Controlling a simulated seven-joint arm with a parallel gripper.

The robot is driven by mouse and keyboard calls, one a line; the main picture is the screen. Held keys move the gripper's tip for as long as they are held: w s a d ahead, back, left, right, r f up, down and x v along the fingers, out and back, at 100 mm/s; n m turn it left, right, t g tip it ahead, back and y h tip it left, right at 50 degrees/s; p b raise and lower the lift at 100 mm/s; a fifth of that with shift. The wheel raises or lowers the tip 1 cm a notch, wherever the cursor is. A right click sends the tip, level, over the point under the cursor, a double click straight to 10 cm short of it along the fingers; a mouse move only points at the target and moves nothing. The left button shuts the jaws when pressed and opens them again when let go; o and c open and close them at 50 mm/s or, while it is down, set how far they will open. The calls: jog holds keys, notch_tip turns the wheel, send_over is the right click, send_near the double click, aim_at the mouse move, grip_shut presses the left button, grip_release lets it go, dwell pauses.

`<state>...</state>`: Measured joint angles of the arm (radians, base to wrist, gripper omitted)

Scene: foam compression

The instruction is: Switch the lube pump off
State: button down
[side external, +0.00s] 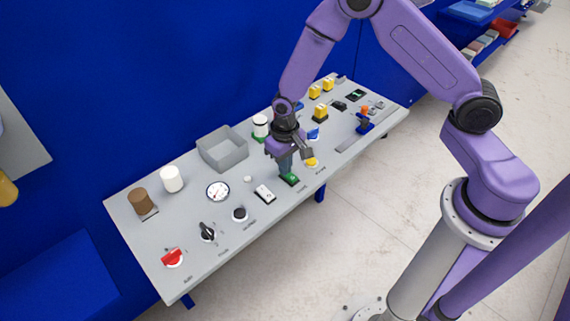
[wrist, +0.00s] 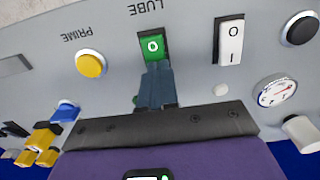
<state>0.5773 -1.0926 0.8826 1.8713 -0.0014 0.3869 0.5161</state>
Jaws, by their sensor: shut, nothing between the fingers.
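The green lube rocker switch (wrist: 152,46) sits in a dark frame beside the word LUBE in the wrist view. An O mark shows on it, and its near part is hidden behind my fingers. It also shows as a small green block (side external: 290,180) near the panel's front edge in the side view. My gripper (wrist: 154,68) is shut and empty, with its fingertips right at the switch. In the side view my gripper (side external: 286,172) points down over the switch. I cannot tell whether the tips touch it or which way the rocker is tilted.
A white rocker switch (wrist: 230,41) and a yellow PRIME button (wrist: 91,64) flank the lube switch. A black knob (wrist: 300,28) and a gauge (wrist: 274,92) lie beyond the white rocker. A grey open bin (side external: 222,150) stands toward the panel's back.

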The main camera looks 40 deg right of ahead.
jog(key=shift+f, duration=0.1)
jog(key=shift+f+g, duration=0.2)
jog(key=shift+g, duration=0.1)
jog(key=shift+s, duration=0.15)
jog(key=shift+s+r, duration=0.2)
jog(key=shift+s, duration=0.45)
jog(key=shift+w+r, duration=0.1)
jog(key=shift+r, duration=0.2)
notch_tip(320, 180, up, 14)
jog(key=w, duration=0.1)
jog(key=shift+w+f, duration=0.25)
jog(key=shift+w, duration=0.05)
